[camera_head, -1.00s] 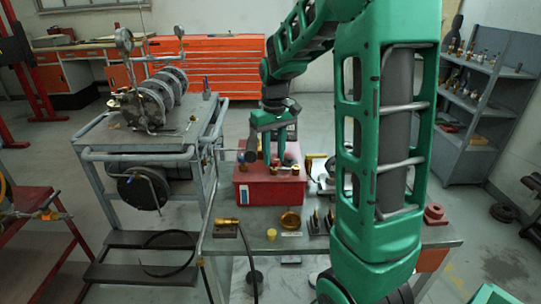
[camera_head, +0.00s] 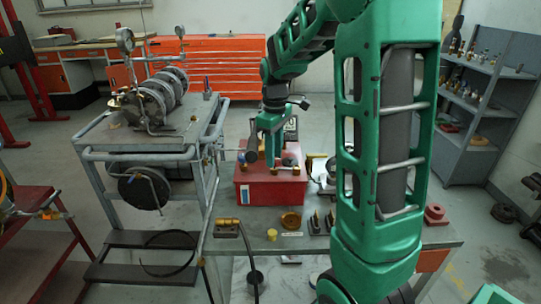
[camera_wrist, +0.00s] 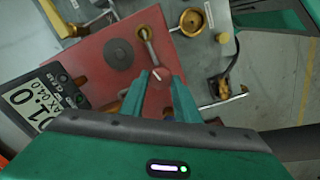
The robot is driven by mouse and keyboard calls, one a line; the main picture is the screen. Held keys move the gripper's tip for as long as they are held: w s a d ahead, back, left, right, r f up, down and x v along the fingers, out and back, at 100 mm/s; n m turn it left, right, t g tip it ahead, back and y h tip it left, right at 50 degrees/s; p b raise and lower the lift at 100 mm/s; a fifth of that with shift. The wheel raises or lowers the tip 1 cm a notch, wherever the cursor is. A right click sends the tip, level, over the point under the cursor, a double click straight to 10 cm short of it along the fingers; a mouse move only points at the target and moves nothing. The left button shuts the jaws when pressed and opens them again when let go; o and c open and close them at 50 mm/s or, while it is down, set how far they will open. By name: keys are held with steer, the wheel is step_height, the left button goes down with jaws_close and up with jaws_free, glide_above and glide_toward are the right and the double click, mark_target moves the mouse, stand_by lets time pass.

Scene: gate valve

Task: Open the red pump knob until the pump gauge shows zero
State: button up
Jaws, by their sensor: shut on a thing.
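The red pump (camera_head: 270,188) is a red box on the bench, and its red top (camera_wrist: 95,72) fills the middle of the wrist view. The small red knob (camera_wrist: 159,77), with a white mark, sits between my fingertips. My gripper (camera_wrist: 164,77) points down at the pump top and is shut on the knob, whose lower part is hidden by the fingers. In the head view my gripper (camera_head: 271,160) stands over the pump and the knob is hidden. The pump gauge (camera_wrist: 45,100) is a dark-framed digital display; it appears to show 21.0, tilted and partly cut off.
A grey cart (camera_head: 130,150) with a flanged valve stands left of the pump. A brass fitting on a bent pipe (camera_wrist: 143,34) and a dark round cap (camera_wrist: 119,54) are near my fingers.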

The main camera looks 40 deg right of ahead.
steer(key=shift+w+d, duration=0.1)
steer(key=o, duration=1)
steer(key=shift+o, duration=0.2)
step_height(320, 180, up, 11)
steer(key=shift+f, duration=0.15)
steer(key=s+a+f+m, duration=0.1)
steer(key=s+f+m, duration=0.2)
steer(key=s, duration=0.6)
steer(key=s+f+m, duration=0.3)
steer(key=s+m, duration=0.1)
steer(key=s, duration=0.5)
steer(key=s+a+f+m, duration=0.1)
steer(key=s+f+m, duration=0.3)
steer(key=s, duration=0.6)
steer(key=shift+a+m, duration=0.3)
steer(key=shift+s, duration=0.1)
